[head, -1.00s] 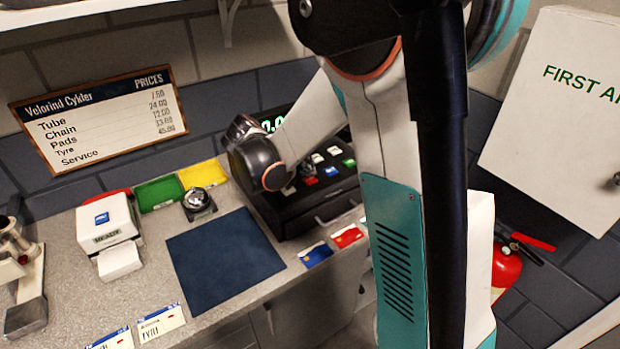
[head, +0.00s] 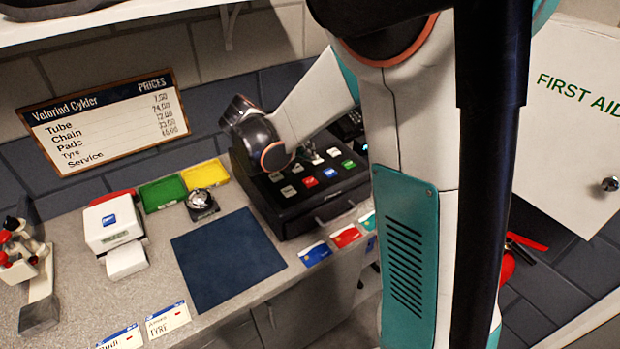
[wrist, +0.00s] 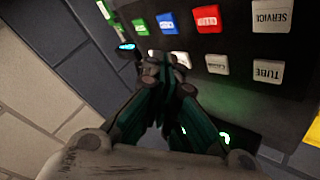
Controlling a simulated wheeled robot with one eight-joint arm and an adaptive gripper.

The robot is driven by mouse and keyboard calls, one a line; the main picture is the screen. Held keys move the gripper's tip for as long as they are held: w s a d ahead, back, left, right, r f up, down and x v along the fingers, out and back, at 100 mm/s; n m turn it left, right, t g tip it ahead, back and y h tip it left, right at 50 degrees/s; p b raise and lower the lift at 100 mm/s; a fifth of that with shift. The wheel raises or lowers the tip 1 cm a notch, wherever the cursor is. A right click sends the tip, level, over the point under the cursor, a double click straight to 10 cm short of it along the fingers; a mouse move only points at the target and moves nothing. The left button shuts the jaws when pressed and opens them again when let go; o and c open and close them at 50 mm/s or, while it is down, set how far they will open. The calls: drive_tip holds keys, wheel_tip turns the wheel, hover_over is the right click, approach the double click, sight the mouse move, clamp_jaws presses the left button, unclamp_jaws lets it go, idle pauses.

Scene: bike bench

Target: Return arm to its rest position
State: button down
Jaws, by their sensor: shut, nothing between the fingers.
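My gripper (wrist: 165,90) shows in the wrist view with its dark fingers together and nothing between them. It is in front of the keys of the black cash register (wrist: 270,105). Whether the fingertips touch a key cannot be told.
The counter holds a dark blue mat (head: 228,260), a white card terminal (head: 110,222), a bell (head: 201,204), green (head: 163,193) and yellow (head: 204,174) trays, and several cards. A price board (head: 104,118) and a first aid cabinet (head: 575,140) hang on the wall.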

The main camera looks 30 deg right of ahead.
idle(0.7)
drive_tip(key=s+a+n+t+y+b, duration=0.2)
drive_tip(key=s+a+n+y+b, duration=0.1)
drive_tip(key=s+a, duration=0.5)
drive_tip(key=s+a+n+t+y+b, duration=0.3)
drive_tip(key=s+a+y, duration=0.3)
drive_tip(key=s, duration=0.7)
drive_tip(key=shift+s+a+f+b, duration=0.3)
drive_tip(key=shift+a+b, duration=0.1)
drive_tip(key=shift+a, duration=0.65)
